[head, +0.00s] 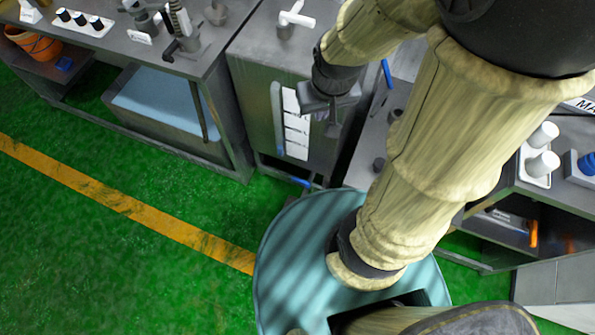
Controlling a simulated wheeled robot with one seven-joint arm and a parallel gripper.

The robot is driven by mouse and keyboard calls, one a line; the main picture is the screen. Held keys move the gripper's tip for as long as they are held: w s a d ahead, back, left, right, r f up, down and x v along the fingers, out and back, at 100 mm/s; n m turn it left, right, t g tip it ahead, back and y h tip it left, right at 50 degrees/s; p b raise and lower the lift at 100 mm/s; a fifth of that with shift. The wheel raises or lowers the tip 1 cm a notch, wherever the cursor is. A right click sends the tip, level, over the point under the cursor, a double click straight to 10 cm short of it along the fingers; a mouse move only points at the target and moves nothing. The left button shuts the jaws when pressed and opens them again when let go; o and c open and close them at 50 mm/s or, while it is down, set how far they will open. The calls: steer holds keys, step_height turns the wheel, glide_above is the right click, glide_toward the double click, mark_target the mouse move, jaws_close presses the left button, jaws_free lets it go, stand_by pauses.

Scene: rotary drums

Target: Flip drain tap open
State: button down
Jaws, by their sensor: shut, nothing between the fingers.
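A grey metal cabinet (255,75) stands in the upper middle of the head view. A small blue lever (301,182) shows low at its front, near the floor; it looks like the drain tap, but it is too small to tell how its handle is set. My gripper (333,130) hangs in front of the cabinet's right part, above and to the right of the blue lever and apart from it. It is shut and empty. My arm hides part of the cabinet's right side and the bench behind.
A white T-shaped handle (296,17) stands on top of the cabinet. A white label strip (295,123) runs down its front. A bench (105,42) with tools stands to the left. Another bench (550,205) with white cups is at right. Green floor at left is clear.

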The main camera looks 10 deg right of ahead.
steer(key=m+h+b, duration=0.2)
steer(key=m+b, duration=0.5)
steer(key=b, duration=3)
glide_above(301, 182)
steer(key=w+a, duration=0.1)
steer(key=a, duration=0.2)
step_height(301, 182, down, 67)
steer(key=shift+r, duration=0.2)
steer(key=shift+w+d+f, duration=0.1)
steer(key=b+x, duration=0.3)
steer(key=x, duration=0.6)
steer(key=shift+w+d+f, duration=0.2)
steer(key=shift+w+f, duration=0.1)
steer(key=shift+f, duration=0.05)
